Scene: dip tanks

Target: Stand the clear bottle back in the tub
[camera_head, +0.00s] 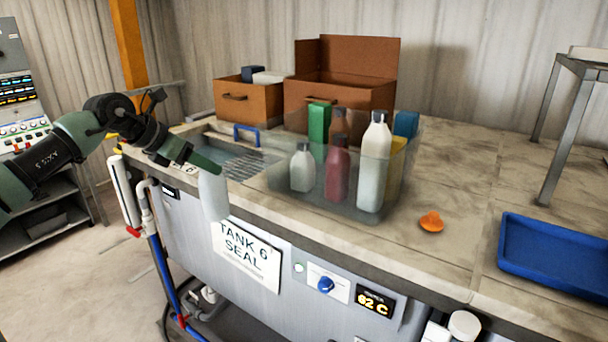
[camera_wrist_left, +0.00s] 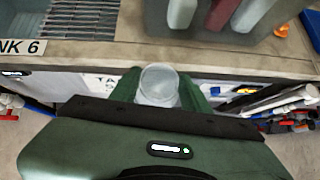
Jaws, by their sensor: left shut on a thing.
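The clear bottle (camera_head: 213,196) hangs upright, pale and translucent, in front of the counter's front edge, left of the tub. My left gripper (camera_head: 206,168) is shut on its upper part. In the left wrist view the round top of the bottle (camera_wrist_left: 158,82) shows between the green fingers of my left gripper (camera_wrist_left: 160,90). The see-through tub (camera_head: 312,207) stands on the counter, with several bottles, a green box and other items in it. The tub (camera_wrist_left: 205,39) also shows at the top of the left wrist view. My right gripper is not in view.
A sink with a rack (camera_head: 247,165) lies behind the gripper. Two brown boxes (camera_head: 345,92) stand at the back. An orange lump (camera_head: 431,222) and a blue tray (camera_head: 555,252) lie right of the tub. The counter between tub and tray is mostly clear.

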